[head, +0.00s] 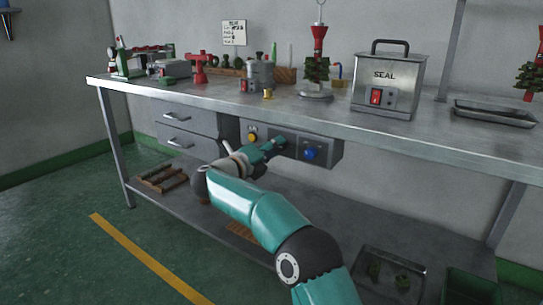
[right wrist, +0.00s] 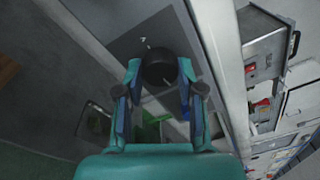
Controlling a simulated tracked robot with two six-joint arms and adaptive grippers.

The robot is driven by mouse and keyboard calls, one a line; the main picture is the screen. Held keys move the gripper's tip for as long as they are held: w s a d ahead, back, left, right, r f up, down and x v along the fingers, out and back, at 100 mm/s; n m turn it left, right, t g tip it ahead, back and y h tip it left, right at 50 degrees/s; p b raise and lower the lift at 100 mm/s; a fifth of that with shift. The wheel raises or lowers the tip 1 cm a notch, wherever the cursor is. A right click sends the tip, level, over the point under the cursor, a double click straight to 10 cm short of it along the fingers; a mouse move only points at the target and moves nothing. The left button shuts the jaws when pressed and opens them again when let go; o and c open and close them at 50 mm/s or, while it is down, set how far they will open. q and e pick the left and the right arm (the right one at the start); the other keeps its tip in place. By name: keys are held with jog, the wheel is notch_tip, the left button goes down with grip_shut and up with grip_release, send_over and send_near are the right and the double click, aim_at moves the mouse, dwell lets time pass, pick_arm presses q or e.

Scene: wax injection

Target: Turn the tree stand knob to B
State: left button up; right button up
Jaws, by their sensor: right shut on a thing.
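A dark round knob (right wrist: 159,66) on the control panel shows in the right wrist view between the fingertips of my right gripper (right wrist: 159,78), which is shut on it. A thin pale mark shows on the panel near the knob; no letter can be read, so its setting cannot be told. In the head view my right gripper (head: 272,147) reaches the panel (head: 331,152) under the bench top and hides this knob. The tree stand (head: 316,95) on the bench holds a green tree with a red top. My left gripper is not in view.
A yellow knob (head: 252,137) is left of my right gripper and a blue knob (head: 310,154) is to its right. Drawers (head: 184,130) sit left of the panel. The bench top (head: 220,85) overhangs it and carries a SEAL box (head: 390,80). A lower shelf (head: 330,215) lies beneath.

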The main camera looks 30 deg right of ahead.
jog(key=shift+s+d+f+m, duration=0.15)
jog(key=shift+d+f+m, duration=0.1)
jog(key=shift+m, duration=0.35)
jog(key=shift+b, duration=0.3)
jog(key=o, duration=1.1)
jog(key=shift+o, duration=0.2)
jog(key=shift+r, duration=0.1)
jog(key=shift+a, duration=0.1)
jog(key=v, duration=1.2)
